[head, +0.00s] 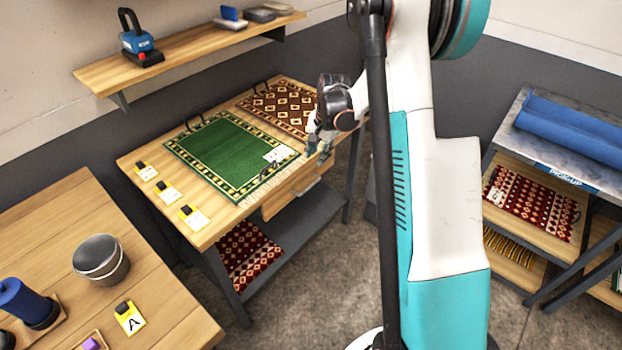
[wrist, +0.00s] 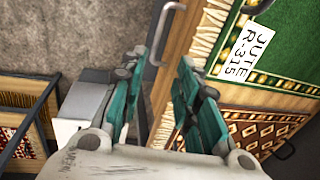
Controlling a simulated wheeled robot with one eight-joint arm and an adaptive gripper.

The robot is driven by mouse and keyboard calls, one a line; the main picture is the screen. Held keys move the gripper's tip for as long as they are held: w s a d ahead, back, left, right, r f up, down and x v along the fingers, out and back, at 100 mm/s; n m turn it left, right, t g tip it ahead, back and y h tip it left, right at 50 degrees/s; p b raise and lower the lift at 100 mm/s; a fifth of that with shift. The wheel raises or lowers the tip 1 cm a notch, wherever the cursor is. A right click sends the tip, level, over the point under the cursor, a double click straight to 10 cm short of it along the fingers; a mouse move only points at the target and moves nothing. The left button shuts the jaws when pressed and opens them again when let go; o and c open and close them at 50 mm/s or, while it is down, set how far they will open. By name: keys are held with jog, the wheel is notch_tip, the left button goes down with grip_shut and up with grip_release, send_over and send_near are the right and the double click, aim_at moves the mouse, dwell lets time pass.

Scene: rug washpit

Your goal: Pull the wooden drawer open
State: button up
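The wooden drawer (head: 284,198) sits under the front edge of the wooden table, and its front looks about flush with that edge. In the wrist view its pale wooden front (wrist: 178,48) runs beside the rugs. A grey metal bar handle (wrist: 160,48) stands off the front. My gripper (head: 322,153) is at the table's front edge, near the drawer. In the wrist view my gripper (wrist: 170,65) is open, with its teal fingers apart and the handle running into the gap between them. I cannot tell whether either finger touches the handle. Part of the handle is hidden by the fingers.
A green rug (head: 225,155) with a paper tag and a brown patterned rug (head: 283,105) lie on the table. A lower shelf (head: 300,235) holds a folded red rug. A rack (head: 545,150) stands at right, and another wooden table (head: 60,240) at left. Grey floor lies between.

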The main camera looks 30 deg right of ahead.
aim_at(312, 184)
jog(key=f+b, duration=0.1)
jog(key=f, duration=0.4)
jog(key=w+f+b, duration=0.1)
jog(key=f+b, duration=0.1)
jog(key=f, duration=0.2)
jog(key=w+f+b, duration=0.1)
jog(key=f+b, duration=0.1)
jog(key=f, duration=0.3)
jog(key=shift+w+a+f, duration=0.2)
jog(key=shift+f, duration=0.1)
jog(key=shift+c, duration=0.2)
grip_shut()
